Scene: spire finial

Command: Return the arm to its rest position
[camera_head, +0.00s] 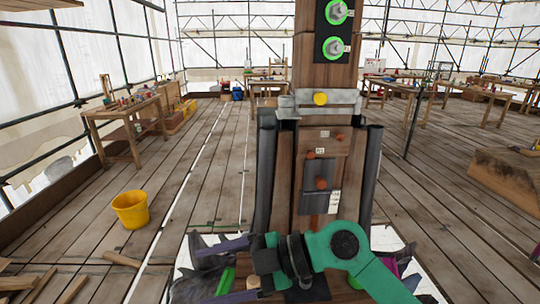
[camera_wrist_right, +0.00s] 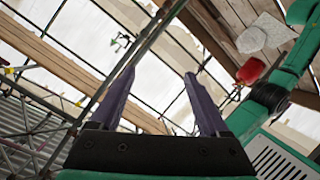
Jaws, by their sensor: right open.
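My right arm reaches in from the lower right, and its gripper (camera_head: 212,274) is low in front of the wooden spire post (camera_head: 310,140). The two purple fingers point left and stand apart, with nothing between them. In the right wrist view the open fingers (camera_wrist_right: 160,78) frame only scaffold and pale sheeting. The post carries a metal band (camera_head: 345,103) with a yellow knob (camera_head: 320,98), and a dark plate with green-ringed bolts (camera_head: 334,49) above. Lower down are orange-brown knobs (camera_head: 321,184) on a panel. My left gripper is out of the head view.
Dark rolled flaps (camera_head: 266,175) flank the post. A yellow bucket (camera_head: 131,209) and loose timber (camera_head: 72,290) lie at left on the plank floor. Workbenches (camera_head: 124,115) stand further back. A large wooden block (camera_head: 508,178) is at right. Open floor lies between them.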

